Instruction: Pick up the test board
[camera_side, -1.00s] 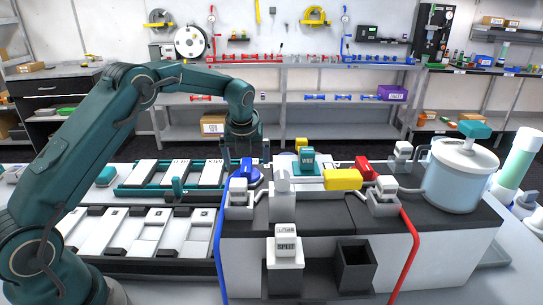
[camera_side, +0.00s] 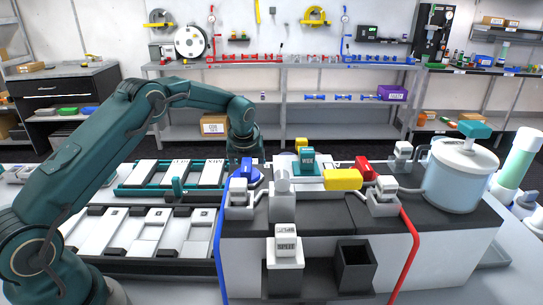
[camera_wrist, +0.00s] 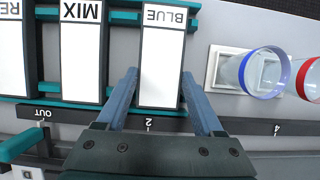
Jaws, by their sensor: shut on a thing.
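A clear cup with a blue rim (camera_wrist: 262,74) stands right of the board, and a red-rimmed one (camera_wrist: 310,80) beyond it. The proportioner bench, with a blue pipe (camera_side: 217,240), a yellow block (camera_side: 342,179) and a tank (camera_side: 458,185), stands close to the right of my gripper.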

